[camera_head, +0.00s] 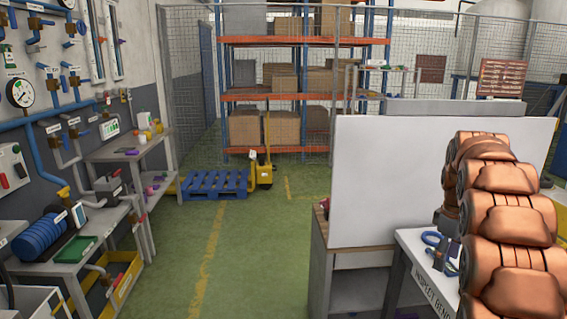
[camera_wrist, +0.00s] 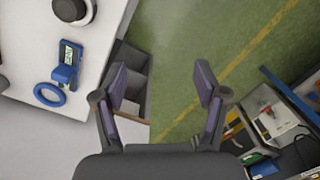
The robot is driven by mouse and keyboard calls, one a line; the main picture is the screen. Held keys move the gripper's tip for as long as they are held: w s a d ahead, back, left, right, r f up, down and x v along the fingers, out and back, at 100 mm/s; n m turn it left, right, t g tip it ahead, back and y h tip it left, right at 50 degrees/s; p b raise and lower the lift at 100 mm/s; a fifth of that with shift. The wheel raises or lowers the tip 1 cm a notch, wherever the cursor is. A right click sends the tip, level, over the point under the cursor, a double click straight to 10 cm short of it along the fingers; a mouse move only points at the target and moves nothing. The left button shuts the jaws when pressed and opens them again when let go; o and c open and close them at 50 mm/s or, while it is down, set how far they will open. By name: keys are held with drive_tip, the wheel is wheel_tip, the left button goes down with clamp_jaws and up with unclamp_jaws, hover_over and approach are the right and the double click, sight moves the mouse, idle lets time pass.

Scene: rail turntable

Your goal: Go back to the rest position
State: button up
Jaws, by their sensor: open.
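My gripper (camera_wrist: 162,88) shows in the wrist view with its two purple-padded fingers spread wide apart. Nothing is between them; green floor and the edge of a grey open compartment lie beyond. The head view shows my copper-coloured arm at the right, in front of the inspection bench (camera_head: 424,272); the gripper itself cannot be made out there. A blue device with a display (camera_wrist: 68,62) and a blue ring (camera_wrist: 49,94) lie on the white bench top in the wrist view, to the left of the gripper and apart from it.
A white panel (camera_head: 430,180) stands behind the bench. Workbenches with a blue coil (camera_head: 40,236) and green tray (camera_head: 75,249) line the left wall. A blue pallet (camera_head: 214,183) and yellow pallet jack (camera_head: 262,172) stand before the shelving. The green floor aisle (camera_head: 245,255) is clear.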

drive_tip(key=s+a+r+m, duration=0.2)
drive_tip(key=s+a+m, duration=0.2)
drive_tip(key=s+a, duration=1.35)
drive_tip(key=s+a+f+m, duration=0.1)
drive_tip(key=s+a+f, duration=0.2)
drive_tip(key=s, duration=0.6)
drive_tip(key=s+a+f+m+g, duration=0.1)
drive_tip(key=s+a+f, duration=0.2)
drive_tip(key=s+a, duration=0.4)
drive_tip(key=shift+s+a, duration=0.4)
drive_tip(key=shift+s, duration=0.65)
